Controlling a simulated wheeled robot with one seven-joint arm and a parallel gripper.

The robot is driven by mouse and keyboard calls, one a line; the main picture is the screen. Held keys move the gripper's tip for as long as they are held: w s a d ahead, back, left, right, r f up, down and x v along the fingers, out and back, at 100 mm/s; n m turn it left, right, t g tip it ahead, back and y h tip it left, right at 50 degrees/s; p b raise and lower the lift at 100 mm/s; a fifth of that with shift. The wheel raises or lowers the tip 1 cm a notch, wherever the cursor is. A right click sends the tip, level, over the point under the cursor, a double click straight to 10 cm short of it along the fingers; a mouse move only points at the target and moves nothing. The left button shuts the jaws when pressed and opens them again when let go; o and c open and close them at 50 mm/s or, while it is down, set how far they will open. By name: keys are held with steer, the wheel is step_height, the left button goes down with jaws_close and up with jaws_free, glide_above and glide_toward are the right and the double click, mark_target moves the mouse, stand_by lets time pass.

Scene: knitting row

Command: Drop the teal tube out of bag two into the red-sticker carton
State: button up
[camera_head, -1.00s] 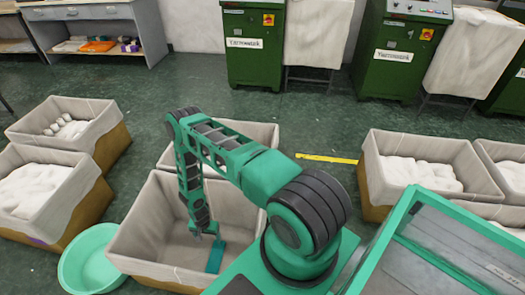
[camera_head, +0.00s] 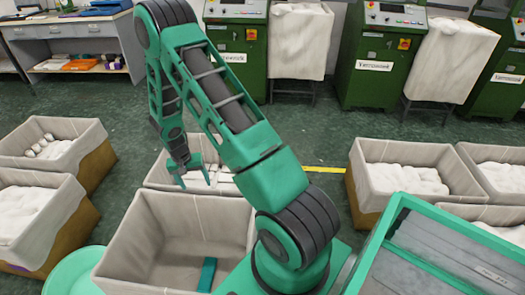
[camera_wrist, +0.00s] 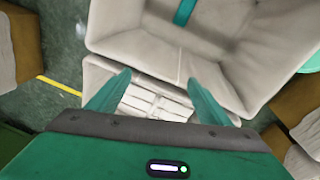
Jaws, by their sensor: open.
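A teal tube (camera_head: 207,275) lies on the floor of the near grey-lined carton (camera_head: 122,240), by its front side. In the wrist view the tube (camera_wrist: 185,12) shows at the top edge, inside the same carton (camera_wrist: 110,35). My gripper (camera_head: 196,183) is open and empty, with its fingers apart in the wrist view (camera_wrist: 160,78). It is over the lined carton behind (camera_head: 155,178), which holds white packed pieces (camera_head: 222,180). I cannot make out a red sticker or a bag number on any carton.
Lined cartons with white goods stand at left (camera_head: 80,132) and right (camera_head: 365,175). A teal basin (camera_head: 75,272) is at the near left. Green machines (camera_head: 375,60) and a grey desk (camera_head: 70,45) line the back. The green floor between has free room.

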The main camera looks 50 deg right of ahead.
steer(key=s+d+r, duration=0.2)
steer(key=s+r, duration=0.5)
steer(key=r, duration=0.6)
steer(key=s+d+r, duration=0.3)
steer(key=s+r, duration=0.3)
steer(key=r, duration=0.7)
steer(key=s+a+r+n+y, duration=0.1)
steer(key=s+r, duration=0.4)
steer(key=s, duration=0.6)
steer(key=s+a+r+n, duration=0.1)
steer(key=s+a+r, duration=0.2)
steer(key=s, duration=0.8)
step_height(320, 180, up, 2)
steer(key=shift+s+a+r+y, duration=0.15)
steer(key=shift+s+y, duration=0.1)
steer(key=shift+y, duration=0.15)
steer(key=shift+s, duration=0.1)
